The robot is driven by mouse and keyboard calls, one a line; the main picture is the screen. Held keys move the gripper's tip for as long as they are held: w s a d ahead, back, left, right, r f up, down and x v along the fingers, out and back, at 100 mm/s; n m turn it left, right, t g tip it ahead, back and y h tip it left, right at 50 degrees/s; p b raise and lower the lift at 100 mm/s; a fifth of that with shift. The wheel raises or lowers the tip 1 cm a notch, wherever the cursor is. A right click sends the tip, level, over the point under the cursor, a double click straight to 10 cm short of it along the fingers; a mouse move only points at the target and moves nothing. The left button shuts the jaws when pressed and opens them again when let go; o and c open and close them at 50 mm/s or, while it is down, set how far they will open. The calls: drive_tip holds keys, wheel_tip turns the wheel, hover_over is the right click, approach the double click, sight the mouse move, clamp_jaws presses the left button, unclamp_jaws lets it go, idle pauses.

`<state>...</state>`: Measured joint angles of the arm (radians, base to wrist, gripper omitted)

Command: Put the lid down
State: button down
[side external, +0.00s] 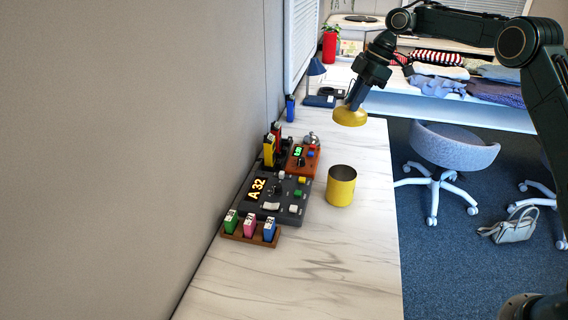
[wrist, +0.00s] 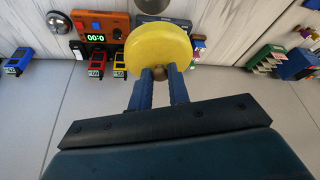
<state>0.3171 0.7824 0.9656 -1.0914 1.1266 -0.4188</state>
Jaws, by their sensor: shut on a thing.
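The yellow lid (side external: 350,117) is held in the air by my gripper (side external: 356,98), above the marble table and behind the yellow canister. It also shows in the wrist view (wrist: 158,48), with my gripper (wrist: 163,73) shut on its brown knob. The yellow canister (side external: 340,190) stands upright and open on the table near its right edge. The lid is apart from the canister and higher than it.
A dark console (side external: 262,205) reading A 32, an orange box (side external: 300,161) and a wooden rack (side external: 249,236) of coloured blocks line the wall at left. A blue lamp (side external: 315,70) stands behind. The table (side external: 310,285) is clear in front.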

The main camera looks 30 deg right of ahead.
drive_tip(key=shift+w+a+f+m+t+h, duration=0.1)
drive_tip(key=shift+w+f+m+t+h, duration=0.15)
drive_tip(key=shift+w+m, duration=0.35)
drive_tip(key=shift+w+f+m+t+h, duration=0.15)
drive_tip(key=shift+w+f+m, duration=0.25)
drive_tip(key=shift+m, duration=0.3)
drive_tip(key=w+d+f+m+t+h, duration=0.1)
drive_tip(key=w+d+f+m+h, duration=0.55)
drive_tip(key=m, duration=0.85)
drive_tip(key=shift+y, duration=0.65)
drive_tip(key=f, duration=0.5)
drive_tip(key=s+d+f, duration=0.1)
drive_tip(key=f, duration=1)
drive_tip(key=shift+s+d+f, duration=0.25)
drive_tip(key=shift+s+f, duration=0.05)
drive_tip(key=shift+f, duration=2.15)
drive_tip(key=c, duration=1.3)
unclamp_jaws()
drive_tip(key=shift+f, duration=0.1)
